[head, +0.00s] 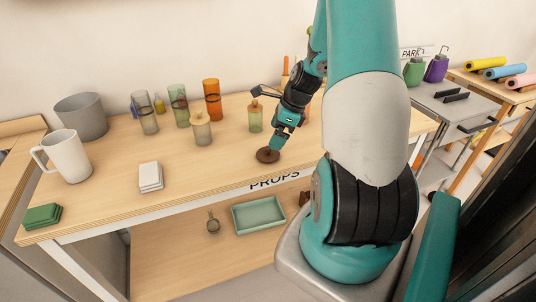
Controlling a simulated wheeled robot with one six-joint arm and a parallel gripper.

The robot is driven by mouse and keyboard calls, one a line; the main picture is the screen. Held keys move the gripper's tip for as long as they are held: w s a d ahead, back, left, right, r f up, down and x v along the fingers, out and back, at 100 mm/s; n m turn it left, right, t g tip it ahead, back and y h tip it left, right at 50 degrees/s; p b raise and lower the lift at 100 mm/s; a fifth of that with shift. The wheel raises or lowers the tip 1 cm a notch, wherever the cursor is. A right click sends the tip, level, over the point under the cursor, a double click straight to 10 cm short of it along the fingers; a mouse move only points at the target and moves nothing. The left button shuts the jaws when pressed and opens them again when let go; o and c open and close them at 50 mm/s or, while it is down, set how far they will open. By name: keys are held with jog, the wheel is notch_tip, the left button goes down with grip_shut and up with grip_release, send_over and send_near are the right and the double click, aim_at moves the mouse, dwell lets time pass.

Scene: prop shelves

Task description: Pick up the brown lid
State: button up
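The brown lid (266,156) is a small, dark round piece lying on the wooden tabletop near the front edge, above the PROPS lettering. My gripper (275,145) reaches down to it from the upper right, with its tip at or just above the lid's top. The tip overlaps the lid in the head view, so I cannot tell whether they touch. The fingers are too small here to show whether they are open or shut.
A green bottle (255,118) stands just behind the lid. A beige jar (201,130), orange glass (212,102) and white stack (150,177) stand to the left. The tabletop between the stack and lid is clear. A green tray (259,215) sits on the lower shelf.

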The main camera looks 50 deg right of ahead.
aim_at(268, 152)
jog(key=shift+p+x, duration=0.5)
jog(key=shift+x, duration=2.95)
jog(key=shift+w, duration=0.1)
jog(key=c, duration=0.9)
